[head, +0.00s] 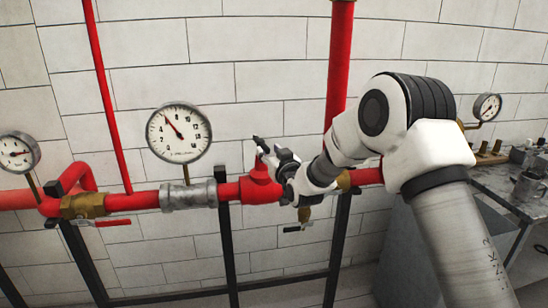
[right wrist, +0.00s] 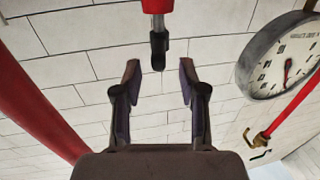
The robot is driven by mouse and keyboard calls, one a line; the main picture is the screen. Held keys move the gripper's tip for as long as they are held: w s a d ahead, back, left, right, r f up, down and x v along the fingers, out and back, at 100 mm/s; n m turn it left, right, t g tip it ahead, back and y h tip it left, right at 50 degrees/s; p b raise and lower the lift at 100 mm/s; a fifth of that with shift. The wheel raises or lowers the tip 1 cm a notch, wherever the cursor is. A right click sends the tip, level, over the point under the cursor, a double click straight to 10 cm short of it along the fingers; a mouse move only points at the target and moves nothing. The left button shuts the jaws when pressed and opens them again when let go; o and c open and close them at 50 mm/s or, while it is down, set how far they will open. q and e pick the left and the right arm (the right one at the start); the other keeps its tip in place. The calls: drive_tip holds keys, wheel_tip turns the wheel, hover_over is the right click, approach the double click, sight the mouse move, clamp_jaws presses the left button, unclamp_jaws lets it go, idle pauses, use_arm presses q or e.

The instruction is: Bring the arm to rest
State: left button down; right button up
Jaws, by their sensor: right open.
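My right gripper (head: 263,144) is in the middle of the head view, in front of the red valve body (head: 260,188) on the horizontal pipe. In the right wrist view its two fingers (right wrist: 158,72) are spread, with nothing held between them. A red part with a grey rod and dark tip (right wrist: 158,48) hangs in from the top of that view. The tip lines up with the gap and looks clear of both fingers; its depth is hard to tell. My right arm (head: 430,150) reaches in from the lower right and hides part of the pipe. My left gripper is not in view.
A large gauge (head: 179,132) stands above the pipe; smaller gauges are at the left (head: 18,152) and right (head: 487,107). A red vertical pipe (head: 340,60) rises behind my arm. Black stand legs (head: 229,250) support the pipework. A cluttered bench (head: 510,190) is at right.

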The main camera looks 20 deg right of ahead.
drive_tip(key=s, duration=0.4)
drive_tip(key=shift+a, duration=0.15)
drive_tip(key=shift+w, duration=0.1)
